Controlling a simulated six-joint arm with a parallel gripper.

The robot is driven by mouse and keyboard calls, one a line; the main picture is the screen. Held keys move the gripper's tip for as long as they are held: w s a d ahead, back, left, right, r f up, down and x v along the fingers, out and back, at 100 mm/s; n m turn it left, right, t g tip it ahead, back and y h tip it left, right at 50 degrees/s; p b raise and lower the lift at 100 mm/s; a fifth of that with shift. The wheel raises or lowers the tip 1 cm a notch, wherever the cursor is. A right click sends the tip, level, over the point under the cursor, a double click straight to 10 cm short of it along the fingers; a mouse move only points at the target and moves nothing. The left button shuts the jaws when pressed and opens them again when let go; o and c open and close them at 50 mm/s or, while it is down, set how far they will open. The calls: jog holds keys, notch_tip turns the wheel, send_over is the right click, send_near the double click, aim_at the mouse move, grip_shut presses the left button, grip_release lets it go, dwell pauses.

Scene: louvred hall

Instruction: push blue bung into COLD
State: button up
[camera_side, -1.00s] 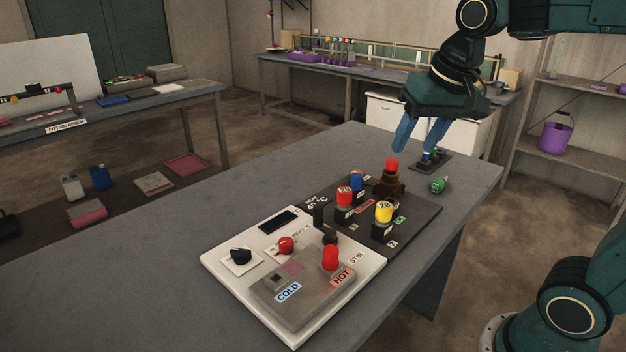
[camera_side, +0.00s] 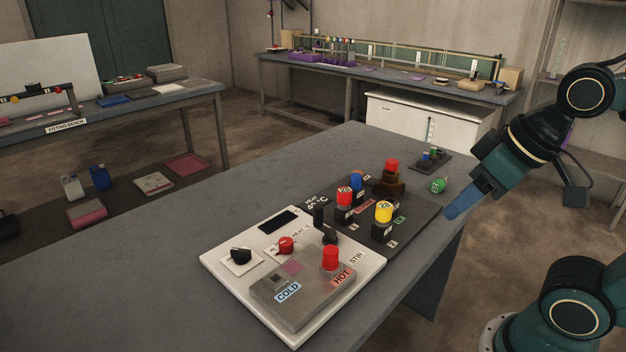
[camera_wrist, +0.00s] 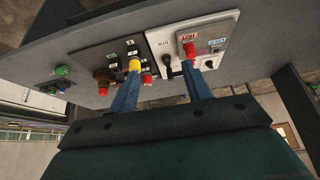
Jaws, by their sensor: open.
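The blue bung (camera_side: 355,180) stands in a holder at the back of the dark board in the side view, partly behind other pieces. The COLD label (camera_side: 288,292) is on the front of a grey block, with a dark square opening (camera_side: 275,278) behind it. A red bung (camera_side: 330,257) stands at the HOT label (camera_side: 341,277). In the wrist view the COLD label (camera_wrist: 217,44) and the red bung (camera_wrist: 188,49) show beyond my fingers. My gripper (camera_side: 455,211) is over the table's right edge, apart from the bungs. Its blue fingers (camera_wrist: 162,70) are open and empty.
Red-topped and yellow-topped pieces (camera_side: 384,212) stand crowded on the dark board (camera_side: 425,215). A brown holder with a red top (camera_side: 390,180), a loose green piece (camera_side: 438,185) and a small dark rack (camera_side: 430,164) are behind. The table's left side is clear.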

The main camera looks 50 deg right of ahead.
jog(key=w+f+m+y, duration=0.1)
jog(key=w+f+m, duration=0.2)
jog(key=w+m, duration=0.6)
jog(key=m+t, duration=0.8)
jog(key=m, duration=1.8)
send_near(357, 187)
jog(key=shift+w+d+r, duration=0.45)
jog(key=shift+d+r, duration=0.2)
jog(key=shift+r, duration=0.2)
jog(key=shift+w, duration=0.15)
jog(key=shift+x, duration=4.85)
jog(key=shift+a+f, duration=0.15)
grip_shut()
